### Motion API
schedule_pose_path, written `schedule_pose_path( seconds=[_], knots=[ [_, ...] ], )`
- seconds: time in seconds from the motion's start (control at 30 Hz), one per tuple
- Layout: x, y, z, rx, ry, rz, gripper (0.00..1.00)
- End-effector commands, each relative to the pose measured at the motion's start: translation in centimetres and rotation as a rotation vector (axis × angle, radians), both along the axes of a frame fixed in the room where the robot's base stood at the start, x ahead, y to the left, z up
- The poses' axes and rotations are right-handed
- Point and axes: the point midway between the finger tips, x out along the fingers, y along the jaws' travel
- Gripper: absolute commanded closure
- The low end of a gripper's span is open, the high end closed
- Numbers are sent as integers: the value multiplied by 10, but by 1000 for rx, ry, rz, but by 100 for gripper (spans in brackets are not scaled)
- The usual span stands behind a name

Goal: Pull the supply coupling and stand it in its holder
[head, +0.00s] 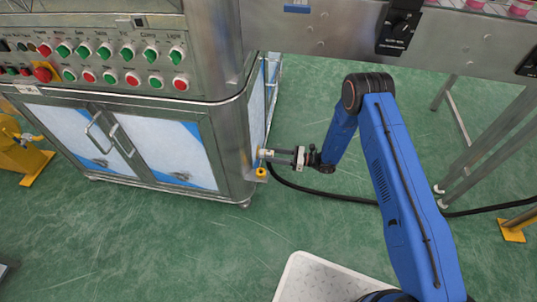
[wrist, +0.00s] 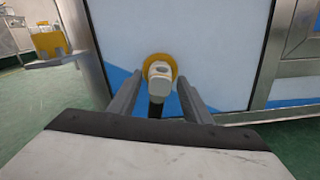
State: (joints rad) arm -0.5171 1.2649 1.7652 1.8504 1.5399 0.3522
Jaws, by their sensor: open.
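The supply coupling (wrist: 160,72) is a pale grey body seated at a yellow ring (wrist: 173,64) on the cabinet's side panel. Its black hose hangs down from it. In the head view the coupling (head: 264,153) shows small at the cabinet's right side. My gripper (wrist: 160,80) is open, its two fingers to the left and right of the coupling; I cannot tell whether they touch it. In the head view my gripper (head: 276,154) points left at the panel. A small bracket with a yellow ring (head: 261,172), apparently the holder, juts from the cabinet corner and looks empty.
The steel cabinet (head: 225,150) has a button panel and two doors. The black hose (head: 330,194) runs right along the green floor. A conveyor frame (head: 330,35) crosses above right. A yellow stand (head: 22,155) is at far left. The floor before the cabinet is clear.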

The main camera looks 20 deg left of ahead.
Motion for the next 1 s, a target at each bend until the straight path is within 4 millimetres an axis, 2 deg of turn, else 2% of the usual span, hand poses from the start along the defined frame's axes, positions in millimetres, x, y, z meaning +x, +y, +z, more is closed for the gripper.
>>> schedule_pose_path(
  seconds=[0.33, 0.37, 0.53, 0.57, 1.0],
  knots=[
    [0, 0, 0, 0, 0, 0, 55],
    [0, 0, 0, 0, 0, 0, 58],
    [0, 0, 0, 0, 0, 0, 98],
    [0, 0, 0, 0, 0, 0, 100],
    [2, -8, 0, 1, 0, -1, 100]
  ],
)
